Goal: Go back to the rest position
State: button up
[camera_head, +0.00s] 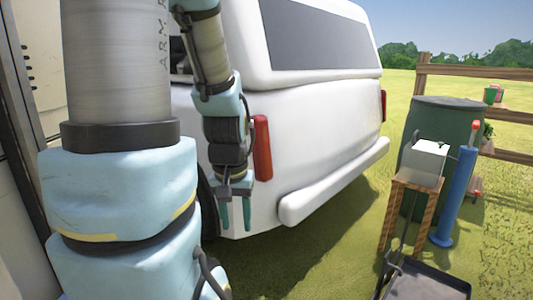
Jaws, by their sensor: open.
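My gripper (234,214) hangs at the end of my arm, pointing down, in the middle left of the head view. Its two teal fingers are apart, with nothing between them. It is in front of the rear corner of a white van (310,120), near the van's red tail light (262,148). I cannot tell how close it is to the van's body. My large arm links fill the left of the view.
A dark green barrel (437,130) stands at the right, with a wooden stand (408,205) bearing a grey box (424,163) and a blue cylinder (455,198) before it. A dark tray (430,280) lies low in front. A wooden fence (480,72) runs behind. Open grass (325,250) lies between.

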notch_tip(320, 180, up, 24)
jog(key=p, duration=2.1)
jog(key=shift+f+p, duration=0.15)
jog(key=shift+p, duration=0.15)
